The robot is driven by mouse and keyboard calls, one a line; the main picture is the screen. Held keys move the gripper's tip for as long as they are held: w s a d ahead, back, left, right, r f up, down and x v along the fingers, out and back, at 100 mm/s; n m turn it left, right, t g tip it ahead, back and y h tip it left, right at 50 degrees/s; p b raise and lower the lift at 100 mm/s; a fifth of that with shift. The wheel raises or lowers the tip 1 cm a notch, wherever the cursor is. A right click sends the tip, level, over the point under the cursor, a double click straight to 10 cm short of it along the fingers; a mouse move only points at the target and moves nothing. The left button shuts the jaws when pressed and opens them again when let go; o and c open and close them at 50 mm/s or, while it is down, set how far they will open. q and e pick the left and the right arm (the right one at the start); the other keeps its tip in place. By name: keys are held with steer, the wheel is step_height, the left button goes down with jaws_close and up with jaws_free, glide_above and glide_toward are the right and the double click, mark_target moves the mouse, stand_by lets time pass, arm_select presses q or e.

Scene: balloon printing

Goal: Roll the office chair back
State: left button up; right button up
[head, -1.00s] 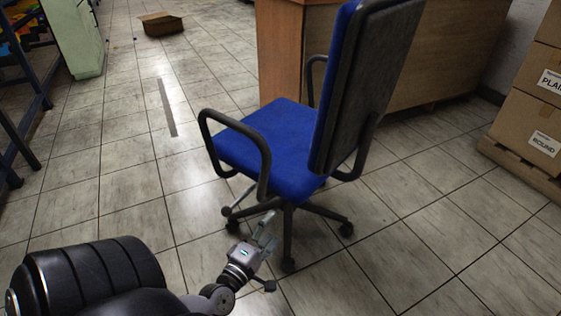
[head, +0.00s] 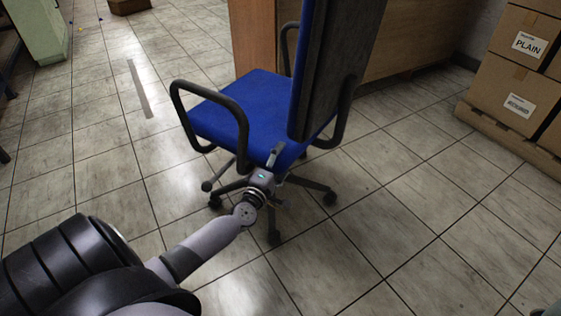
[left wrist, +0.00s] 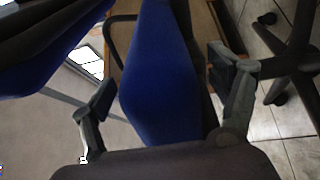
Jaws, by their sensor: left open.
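The office chair has a blue seat (head: 248,108), a dark tall back (head: 338,66), black loop armrests (head: 212,84) and a dark base on casters. It stands upright on the tiled floor, with its back towards the right. My left gripper (head: 274,158) is at the near edge of the seat, above the chair base. In the left wrist view my left gripper (left wrist: 168,98) is open, with its two fingers apart on either side of the blue seat (left wrist: 160,75). I cannot tell whether the fingers touch it.
A wooden desk (head: 420,38) stands right behind the chair. Cardboard boxes (head: 522,95) sit on a pallet (head: 505,138) at the right. A pale green cabinet (head: 38,30) is at the far left.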

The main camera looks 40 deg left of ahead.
arm_select(q)
steer(key=shift+w, duration=0.25)
steer(key=shift+c, duration=0.3)
jaws_close()
stand_by(0.8)
